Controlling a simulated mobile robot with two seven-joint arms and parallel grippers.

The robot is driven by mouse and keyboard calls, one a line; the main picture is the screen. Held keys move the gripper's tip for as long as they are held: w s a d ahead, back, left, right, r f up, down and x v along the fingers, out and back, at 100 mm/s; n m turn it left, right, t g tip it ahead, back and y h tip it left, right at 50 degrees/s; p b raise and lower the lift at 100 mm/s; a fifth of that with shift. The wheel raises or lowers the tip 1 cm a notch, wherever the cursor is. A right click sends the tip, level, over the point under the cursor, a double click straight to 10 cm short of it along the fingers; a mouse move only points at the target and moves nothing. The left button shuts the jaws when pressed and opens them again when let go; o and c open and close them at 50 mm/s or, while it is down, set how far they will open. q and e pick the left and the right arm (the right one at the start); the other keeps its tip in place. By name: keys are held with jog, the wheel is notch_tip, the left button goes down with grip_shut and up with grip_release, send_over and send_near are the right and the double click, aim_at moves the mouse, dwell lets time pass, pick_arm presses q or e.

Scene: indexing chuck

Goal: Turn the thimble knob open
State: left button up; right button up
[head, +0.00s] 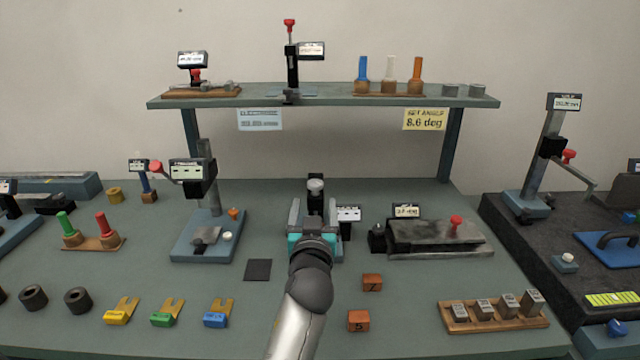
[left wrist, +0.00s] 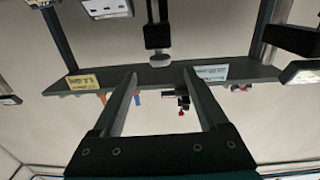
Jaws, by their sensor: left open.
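A stand (head: 315,202) with a pale grey round knob (head: 316,185) on a black body stands at the middle of the bench. I take this knob for the thimble knob. The stand's lower part is hidden behind my gripper. My right gripper is not in view.
A small display (head: 348,214) sits close right of the gripper. A stand with a red knob (head: 157,167) is to the left, and a grey block fixture (head: 437,238) to the right. A shelf (head: 330,96) spans behind. Orange blocks (head: 372,283) lie in front.

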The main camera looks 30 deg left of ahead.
aim_at(315, 188)
pick_arm(q)
jog(key=b+x, duration=0.1)
jog(key=x, duration=1.1)
jog(key=shift+w, duration=0.1)
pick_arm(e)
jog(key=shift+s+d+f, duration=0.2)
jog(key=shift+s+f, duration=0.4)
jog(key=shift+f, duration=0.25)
pick_arm(q)
jog(key=shift+c, duration=0.4)
grip_shut()
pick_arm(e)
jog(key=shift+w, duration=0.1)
